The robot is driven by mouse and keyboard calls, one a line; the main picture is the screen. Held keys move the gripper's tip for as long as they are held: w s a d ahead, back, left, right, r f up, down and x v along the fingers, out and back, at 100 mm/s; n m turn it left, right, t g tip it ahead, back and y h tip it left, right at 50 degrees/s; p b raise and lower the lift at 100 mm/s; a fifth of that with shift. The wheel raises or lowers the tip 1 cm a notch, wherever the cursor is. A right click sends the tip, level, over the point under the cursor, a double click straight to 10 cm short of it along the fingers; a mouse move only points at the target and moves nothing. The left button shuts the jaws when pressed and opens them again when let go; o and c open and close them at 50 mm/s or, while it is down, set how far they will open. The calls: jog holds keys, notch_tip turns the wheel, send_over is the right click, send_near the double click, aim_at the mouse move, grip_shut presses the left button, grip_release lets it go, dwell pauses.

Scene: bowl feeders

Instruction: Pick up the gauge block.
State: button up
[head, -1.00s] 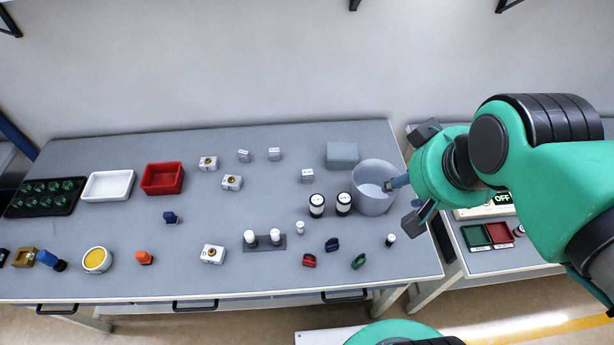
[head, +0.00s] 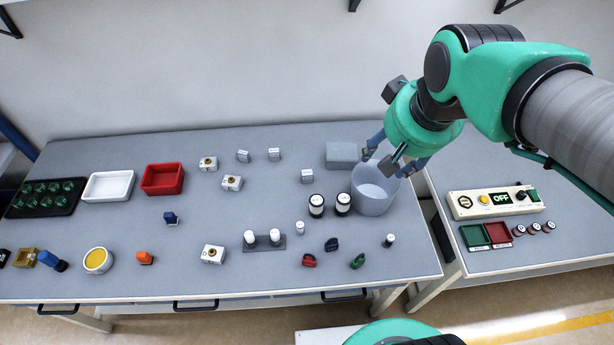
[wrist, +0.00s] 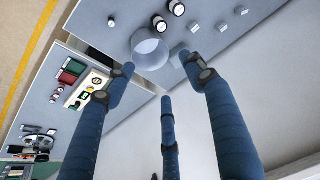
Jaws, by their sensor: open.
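No single thing is clearly marked as the gauge block. A plain grey rectangular block (head: 341,155) lies at the back right of the table, and it shows partly behind a finger in the wrist view (wrist: 177,60). Several small light labelled blocks stand further left, among them one at the back (head: 274,154), one left of it (head: 243,156) and one nearer the grey block (head: 307,176). My three-fingered gripper (head: 388,163) is open and empty, above the back right of the table near the grey block and the grey cup (head: 374,200).
Two black-and-white cylinders (head: 316,205) stand left of the cup. A red tray (head: 162,180) and a white tray (head: 108,186) sit at the left. A control panel (head: 497,201) is on the right table. The table centre has free room.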

jog(key=w+a+f+g, duration=0.1)
jog(key=w+a+f, duration=0.2)
jog(key=w, duration=0.8)
jog(key=g+p, duration=0.3)
jog(key=g, duration=0.1)
send_over(307, 173)
notch_tip(307, 173, down, 26)
jog(key=shift+n, duration=0.3)
jog(key=shift+w, duration=0.1)
jog(key=shift+f+b, duration=0.55)
jog(key=shift+f, duration=3.65)
jog(key=shift+f+b, duration=0.35)
jog(key=shift+f, duration=2.25)
